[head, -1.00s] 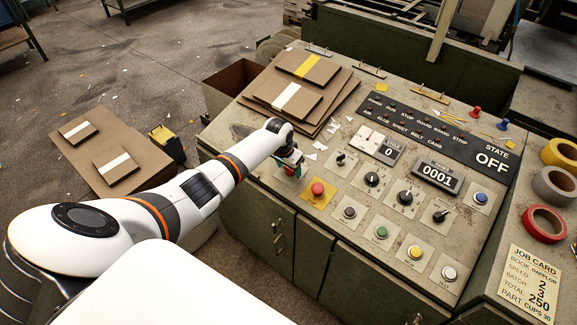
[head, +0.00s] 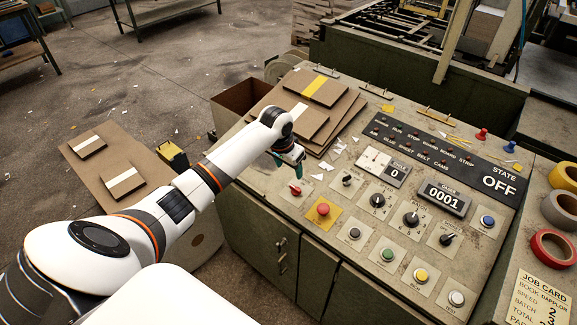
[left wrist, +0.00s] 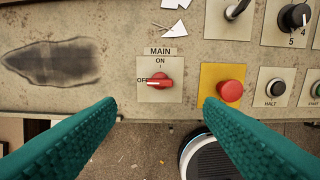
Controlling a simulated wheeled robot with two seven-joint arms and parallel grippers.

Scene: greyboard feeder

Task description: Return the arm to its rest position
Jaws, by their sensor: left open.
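My left gripper (head: 292,158) is open and empty, held above the left part of the control panel (head: 345,207). Its two teal fingers are spread wide in the left wrist view (left wrist: 160,103). The red MAIN switch (left wrist: 158,82) shows between and just beyond the fingertips, apart from them, with its handle turned to OFF. In the head view the MAIN switch (head: 295,190) shows below the gripper. The state display (head: 499,183) reads OFF. My right gripper is not in view.
A red button on a yellow plate (head: 323,209) sits right of the MAIN switch, among several knobs and buttons. Stacked boards (head: 345,110) lie behind the gripper. Tape rolls (head: 553,247) stand at the right. A brown box (head: 240,92) stands left of the panel.

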